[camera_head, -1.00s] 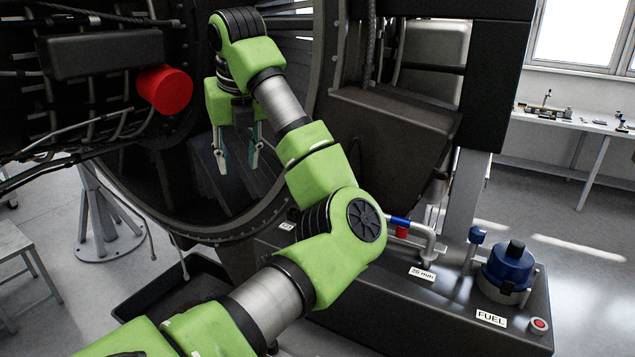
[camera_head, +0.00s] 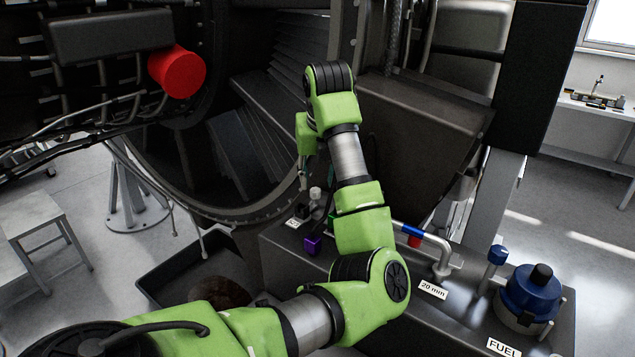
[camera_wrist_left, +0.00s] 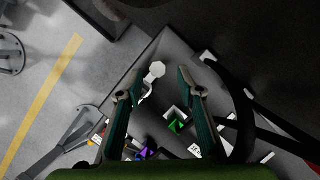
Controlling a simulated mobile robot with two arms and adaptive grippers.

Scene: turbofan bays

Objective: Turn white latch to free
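My left gripper (camera_head: 303,174) hangs over the left end of the dark bench, partly hidden by my own arm in the head view. In the left wrist view its two teal fingers (camera_wrist_left: 158,74) are spread apart with nothing held. A pale octagonal knob (camera_wrist_left: 157,69) shows between the fingertips, below them, with a pale strip running down-left from it. It may be the white latch, but I cannot be sure. A small pale knob (camera_head: 315,193) also shows beside the gripper in the head view. My right gripper is not in view.
A purple block (camera_head: 312,244) and a green piece (camera_wrist_left: 176,124) sit near the gripper. A blue-handled pipe (camera_head: 425,236), a blue fuel cap (camera_head: 530,292) and a small blue knob (camera_head: 498,255) stand further right. The engine casing and a red cylinder (camera_head: 177,71) are at left.

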